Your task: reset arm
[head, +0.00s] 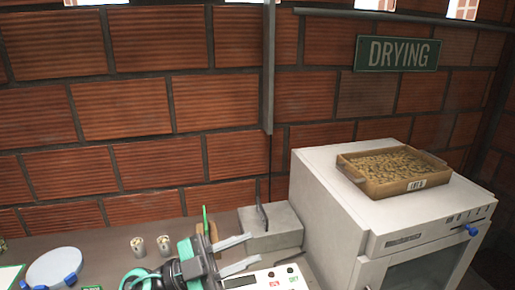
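My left gripper (254,249) is at the bottom middle of the head view, black and green with two pale grey fingers. The fingers point right and stand apart, with nothing seen between them. It is in front of a grey box with a dark handle (270,228) and just above a white panel with red and green buttons (265,279). I cannot tell whether it touches either. My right gripper is not in view.
A white oven-like machine (360,225) stands at right, with a wooden tray of beans (415,184) on top. Two small cups (138,247) and a round white dish with blue clips (55,268) are at left. A brick wall with a DRYING sign (397,54) closes the back.

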